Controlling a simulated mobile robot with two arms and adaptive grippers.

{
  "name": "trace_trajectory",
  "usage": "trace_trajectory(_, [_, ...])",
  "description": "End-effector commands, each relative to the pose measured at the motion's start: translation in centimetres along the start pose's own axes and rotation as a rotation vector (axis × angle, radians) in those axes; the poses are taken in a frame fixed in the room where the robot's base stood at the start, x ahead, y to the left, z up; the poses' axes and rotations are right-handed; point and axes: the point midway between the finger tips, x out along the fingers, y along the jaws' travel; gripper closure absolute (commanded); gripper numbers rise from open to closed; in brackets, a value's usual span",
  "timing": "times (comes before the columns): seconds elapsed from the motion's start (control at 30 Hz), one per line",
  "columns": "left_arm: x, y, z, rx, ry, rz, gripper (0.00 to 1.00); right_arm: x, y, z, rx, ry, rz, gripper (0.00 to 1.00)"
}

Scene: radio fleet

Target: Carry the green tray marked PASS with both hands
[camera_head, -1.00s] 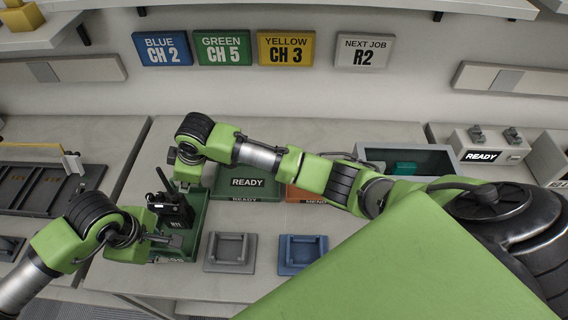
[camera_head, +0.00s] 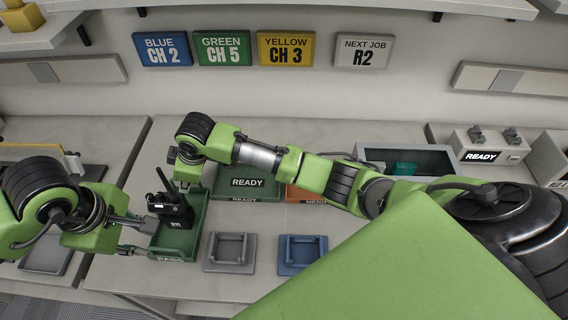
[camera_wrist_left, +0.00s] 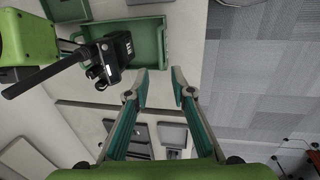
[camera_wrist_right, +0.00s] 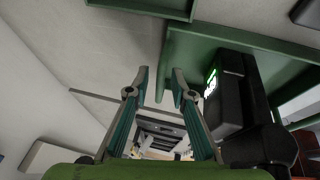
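The green tray marked PASS (camera_head: 178,243) lies near the table's front left, with a black radio (camera_head: 173,210) standing in it. The tray also shows in the left wrist view (camera_wrist_left: 149,42) and the right wrist view (camera_wrist_right: 195,42). My left gripper (camera_head: 145,236) is open and empty beside the tray's left side; its fingertips (camera_wrist_left: 159,74) are close to the rim, contact unclear. My right gripper (camera_wrist_right: 160,74) is open at the tray's far end, a tray wall edge showing close to one finger. Its fingers are mostly hidden by its wrist in the head view.
A green READY tray (camera_head: 245,182) and an orange tray (camera_head: 300,194) lie behind. A grey cradle (camera_head: 231,252) and a blue cradle (camera_head: 302,254) stand to the right. A dark bin (camera_head: 430,160) is at back right. The tabletop right of the blue cradle is partly clear.

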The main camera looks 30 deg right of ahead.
Motion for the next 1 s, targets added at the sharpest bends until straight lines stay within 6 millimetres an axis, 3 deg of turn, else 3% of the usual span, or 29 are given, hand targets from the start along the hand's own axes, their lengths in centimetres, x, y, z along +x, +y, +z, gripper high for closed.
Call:
trace_trajectory(0.27, [-1.1, 0.0, 0.0, 0.0, 0.0, -0.001, 0.78, -1.3, 0.1, 0.0, -0.001, 0.002, 0.002, 0.78])
trace_trajectory(0.7, [-1.1, 0.0, 0.0, 0.001, 0.0, -0.001, 0.78, -10.0, 0.1, -0.1, 0.0, 0.003, 0.001, 0.78])
trace_trajectory(1.0, [-1.1, 0.0, 0.0, 0.001, 0.0, -0.001, 0.78, -12.0, 0.0, 0.0, 0.0, -0.001, 0.0, 0.78])
